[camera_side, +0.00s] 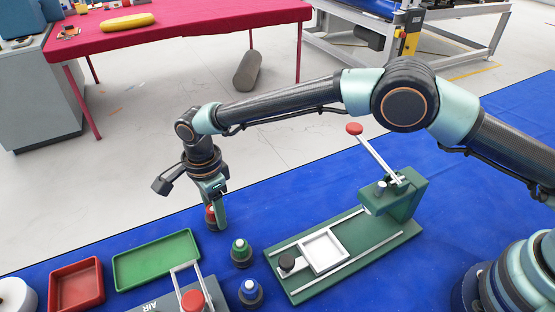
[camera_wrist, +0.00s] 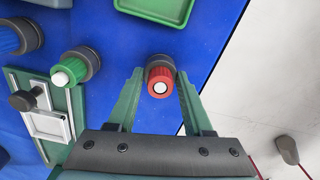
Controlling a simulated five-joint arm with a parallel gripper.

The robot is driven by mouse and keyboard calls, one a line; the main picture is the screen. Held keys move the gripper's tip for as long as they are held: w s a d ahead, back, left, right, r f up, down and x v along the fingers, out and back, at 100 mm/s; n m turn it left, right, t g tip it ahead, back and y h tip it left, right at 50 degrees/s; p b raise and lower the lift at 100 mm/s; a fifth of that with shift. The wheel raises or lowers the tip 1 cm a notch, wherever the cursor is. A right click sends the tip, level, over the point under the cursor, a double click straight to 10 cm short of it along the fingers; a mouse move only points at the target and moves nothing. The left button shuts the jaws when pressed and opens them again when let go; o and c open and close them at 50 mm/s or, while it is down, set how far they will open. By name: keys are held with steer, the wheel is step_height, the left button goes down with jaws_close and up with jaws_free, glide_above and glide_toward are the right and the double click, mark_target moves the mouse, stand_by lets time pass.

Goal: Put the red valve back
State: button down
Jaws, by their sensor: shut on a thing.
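The red valve (camera_side: 210,216) has a ribbed red collar, a white centre and a dark base. It is upright on or just above the blue mat, near the mat's far edge; I cannot tell whether its base touches. My gripper (camera_side: 217,210) points down and is shut on it. In the wrist view the red valve (camera_wrist: 160,85) sits between the tips of the two green fingers of my gripper (camera_wrist: 161,80). In the side view the fingers hide part of the valve.
A green valve (camera_side: 241,252) and a blue valve (camera_side: 250,293) stand nearby on the mat. A green tray (camera_side: 157,259) and a red tray (camera_side: 76,285) lie to the left. A green press with a white frame (camera_side: 322,251) stands to the right.

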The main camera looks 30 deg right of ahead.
steer(key=shift+c, duration=1.5)
jaws_free()
steer(key=shift+f, duration=0.1)
step_height(320, 180, up, 12)
steer(key=w+d+r+n+t, duration=0.15)
steer(key=d+r+n, duration=0.25)
steer(key=d+r, duration=0.65)
steer(key=s+d+r+n+t, duration=0.15)
steer(key=s+d+n, duration=0.3)
steer(key=d, duration=0.55)
steer(key=s+d+r+n+t, duration=0.1)
steer(key=s+d+r+n, duration=0.3)
steer(key=d, duration=0.6)
steer(key=s+d+f+n+t, duration=0.1)
steer(key=s+d+f+n, duration=0.2)
steer(key=s+d, duration=0.3)
steer(key=shift+s+f+t, duration=0.3)
steer(key=shift+s+f, duration=0.5)
steer(key=shift+s, duration=0.15)
